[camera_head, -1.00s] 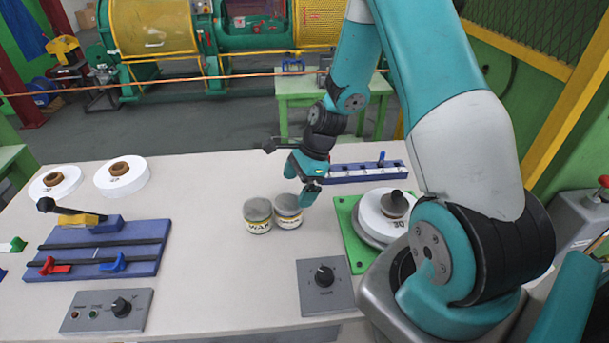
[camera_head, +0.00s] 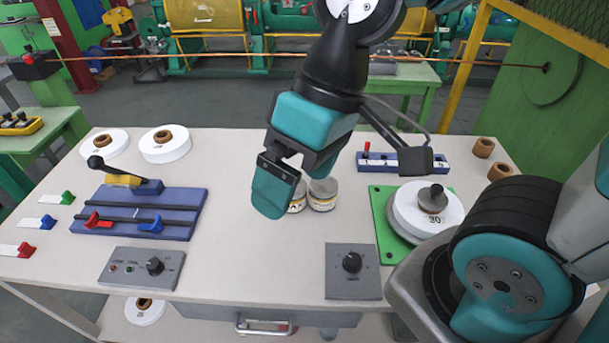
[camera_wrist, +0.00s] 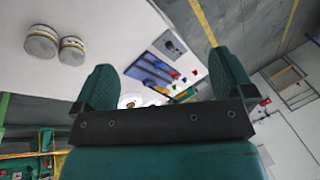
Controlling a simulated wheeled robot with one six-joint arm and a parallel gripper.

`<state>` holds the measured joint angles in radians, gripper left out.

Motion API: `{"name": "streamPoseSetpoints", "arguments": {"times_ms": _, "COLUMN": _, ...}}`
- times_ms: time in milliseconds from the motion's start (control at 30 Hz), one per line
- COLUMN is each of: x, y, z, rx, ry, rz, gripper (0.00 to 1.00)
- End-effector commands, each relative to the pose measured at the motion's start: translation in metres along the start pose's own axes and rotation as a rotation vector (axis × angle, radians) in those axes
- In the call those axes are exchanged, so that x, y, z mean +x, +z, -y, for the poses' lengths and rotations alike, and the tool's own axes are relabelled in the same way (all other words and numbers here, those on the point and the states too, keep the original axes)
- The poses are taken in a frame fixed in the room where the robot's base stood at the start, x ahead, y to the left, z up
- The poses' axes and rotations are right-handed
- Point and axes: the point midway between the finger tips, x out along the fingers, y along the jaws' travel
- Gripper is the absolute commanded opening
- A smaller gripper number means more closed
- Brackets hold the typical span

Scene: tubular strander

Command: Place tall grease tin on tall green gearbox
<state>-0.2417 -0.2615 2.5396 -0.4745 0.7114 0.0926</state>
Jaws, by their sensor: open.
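Two grease tins with pale lids and yellow-white labels stand side by side on the pale table. In the head view my gripper partly covers the left tin (camera_head: 298,200) and the top of the right tin (camera_head: 323,200). Both tins show at the upper left of the wrist view, a left one (camera_wrist: 41,42) and a right one (camera_wrist: 72,51). I cannot tell which is the tall one. My gripper (camera_head: 292,184) is open and empty, raised above the table, apart from the tins. A tall green housing (camera_head: 520,110) stands at the right; I cannot tell whether it is the gearbox.
A blue slide fixture (camera_head: 140,212) and a grey knob box (camera_head: 143,268) lie at the left. Another knob box (camera_head: 352,272) is at the front. A green plate (camera_head: 383,225) carries a white spool (camera_head: 412,212). A copper wire (camera_head: 215,57) crosses behind the table.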

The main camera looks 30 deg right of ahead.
Motion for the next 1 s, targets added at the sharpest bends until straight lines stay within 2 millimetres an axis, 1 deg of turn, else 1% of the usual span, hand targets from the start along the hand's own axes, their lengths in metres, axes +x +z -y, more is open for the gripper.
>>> {"name": "streamPoseSetpoints", "arguments": {"times_ms": 33, "x": -0.002, "y": 0.006, "z": 0.007, "rx": -0.068, "ry": 0.0, "rz": 0.0, "gripper": 1.0}}
{"name": "streamPoseSetpoints", "arguments": {"times_ms": 67, "x": -0.003, "y": 0.008, "z": 0.007, "rx": -0.096, "ry": -0.001, "rz": 0.002, "gripper": 1.0}}
{"name": "streamPoseSetpoints", "arguments": {"times_ms": 100, "x": -0.003, "y": 0.008, "z": 0.005, "rx": -0.123, "ry": -0.002, "rz": 0.004, "gripper": 1.0}}
{"name": "streamPoseSetpoints", "arguments": {"times_ms": 167, "x": -0.001, "y": 0.002, "z": -0.001, "rx": -0.152, "ry": -0.01, "rz": 0.007, "gripper": 1.0}}
{"name": "streamPoseSetpoints", "arguments": {"times_ms": 267, "x": 0.003, "y": -0.021, "z": -0.03, "rx": -0.205, "ry": -0.036, "rz": 0.004, "gripper": 1.0}}
{"name": "streamPoseSetpoints", "arguments": {"times_ms": 300, "x": 0.005, "y": -0.032, "z": -0.049, "rx": -0.236, "ry": -0.051, "rz": -0.004, "gripper": 1.0}}
{"name": "streamPoseSetpoints", "arguments": {"times_ms": 367, "x": 0.008, "y": -0.046, "z": -0.085, "rx": -0.293, "ry": -0.08, "rz": -0.025, "gripper": 1.0}}
{"name": "streamPoseSetpoints", "arguments": {"times_ms": 400, "x": 0.011, "y": -0.052, "z": -0.111, "rx": -0.334, "ry": -0.099, "rz": -0.046, "gripper": 1.0}}
{"name": "streamPoseSetpoints", "arguments": {"times_ms": 467, "x": 0.014, "y": -0.058, "z": -0.153, "rx": -0.402, "ry": -0.124, "rz": -0.089, "gripper": 1.0}}
{"name": "streamPoseSetpoints", "arguments": {"times_ms": 500, "x": 0.017, "y": -0.058, "z": -0.181, "rx": -0.447, "ry": -0.136, "rz": -0.124, "gripper": 1.0}}
{"name": "streamPoseSetpoints", "arguments": {"times_ms": 567, "x": 0.021, "y": -0.053, "z": -0.224, "rx": -0.512, "ry": -0.146, "rz": -0.183, "gripper": 1.0}}
{"name": "streamPoseSetpoints", "arguments": {"times_ms": 600, "x": 0.024, "y": -0.047, "z": -0.25, "rx": -0.555, "ry": -0.146, "rz": -0.225, "gripper": 1.0}}
{"name": "streamPoseSetpoints", "arguments": {"times_ms": 667, "x": 0.028, "y": -0.035, "z": -0.285, "rx": -0.613, "ry": -0.139, "rz": -0.286, "gripper": 1.0}}
{"name": "streamPoseSetpoints", "arguments": {"times_ms": 700, "x": 0.032, "y": -0.025, "z": -0.305, "rx": -0.648, "ry": -0.131, "rz": -0.323, "gripper": 1.0}}
{"name": "streamPoseSetpoints", "arguments": {"times_ms": 800, "x": 0.038, "y": -0.004, "z": -0.342, "rx": -0.718, "ry": -0.101, "rz": -0.4, "gripper": 1.0}}
{"name": "streamPoseSetpoints", "arguments": {"times_ms": 833, "x": 0.04, "y": 0.002, "z": -0.35, "rx": -0.733, "ry": -0.093, "rz": -0.416, "gripper": 1.0}}
{"name": "streamPoseSetpoints", "arguments": {"times_ms": 900, "x": 0.042, "y": 0.01, "z": -0.362, "rx": -0.763, "ry": -0.076, "rz": -0.443, "gripper": 1.0}}
{"name": "streamPoseSetpoints", "arguments": {"times_ms": 1000, "x": 0.047, "y": 0.013, "z": -0.367, "rx": -0.782, "ry": -0.066, "rz": -0.461, "gripper": 1.0}}
